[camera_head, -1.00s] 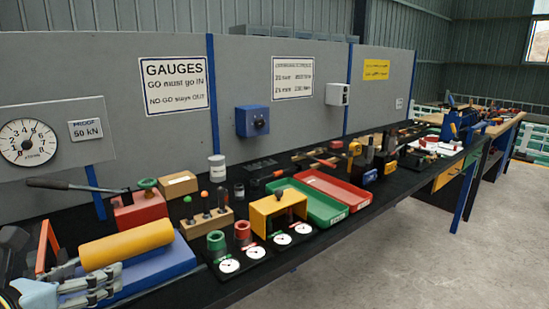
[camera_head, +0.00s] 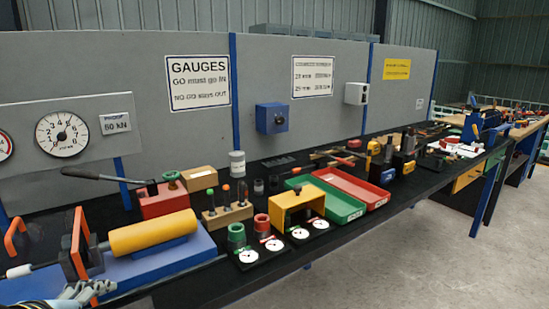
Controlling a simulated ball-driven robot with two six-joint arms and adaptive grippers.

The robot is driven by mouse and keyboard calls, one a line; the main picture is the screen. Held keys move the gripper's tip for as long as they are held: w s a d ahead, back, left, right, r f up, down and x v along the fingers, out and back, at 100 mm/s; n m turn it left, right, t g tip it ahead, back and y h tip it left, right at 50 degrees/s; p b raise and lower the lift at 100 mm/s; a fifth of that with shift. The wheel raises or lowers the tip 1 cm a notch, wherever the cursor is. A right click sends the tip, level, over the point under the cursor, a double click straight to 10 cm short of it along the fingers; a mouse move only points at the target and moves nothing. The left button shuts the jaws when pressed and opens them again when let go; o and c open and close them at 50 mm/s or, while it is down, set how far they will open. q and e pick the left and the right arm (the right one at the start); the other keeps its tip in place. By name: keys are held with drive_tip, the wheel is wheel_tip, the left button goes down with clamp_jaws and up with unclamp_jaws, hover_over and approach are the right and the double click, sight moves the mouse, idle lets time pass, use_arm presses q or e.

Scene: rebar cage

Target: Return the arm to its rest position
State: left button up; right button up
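My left gripper (camera_head: 78,291) shows only in part at the bottom left corner of the head view, in front of the blue base (camera_head: 180,252) of the press with the yellow cylinder (camera_head: 153,232). Its fingers are small and cut off, so I cannot tell whether they are open or shut, or whether they touch the orange-edged plate beside them. My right gripper is not in view.
The black bench holds a red hand pump (camera_head: 163,200), a wooden block with tools (camera_head: 227,215), a yellow stand (camera_head: 297,206), a green tray (camera_head: 338,207) and a red tray (camera_head: 350,186). The grey floor (camera_head: 400,265) at right is clear.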

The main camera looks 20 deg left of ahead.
use_arm(q)
drive_tip(key=s+d+n+g+h, duration=0.35)
drive_tip(key=s+d+n, duration=0.4)
drive_tip(key=n, duration=0.35)
wheel_tip(320, 180, down, 35)
drive_tip(key=s+a+n+g+b, duration=0.1)
drive_tip(key=s+a+g+b, duration=0.1)
drive_tip(key=b, duration=0.6)
drive_tip(key=s+f+g+b, duration=0.1)
drive_tip(key=s+f+b, duration=0.5)
drive_tip(key=s+f, duration=1.2)
wheel_tip(320, 180, down, 4)
drive_tip(key=shift+s+a+r+n+y, duration=0.1)
drive_tip(key=shift+s+a+n+y, duration=0.1)
drive_tip(key=shift+a+n+y, duration=0.15)
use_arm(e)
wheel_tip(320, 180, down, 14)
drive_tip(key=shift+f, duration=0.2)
use_arm(q)
drive_tip(key=shift+g, duration=0.25)
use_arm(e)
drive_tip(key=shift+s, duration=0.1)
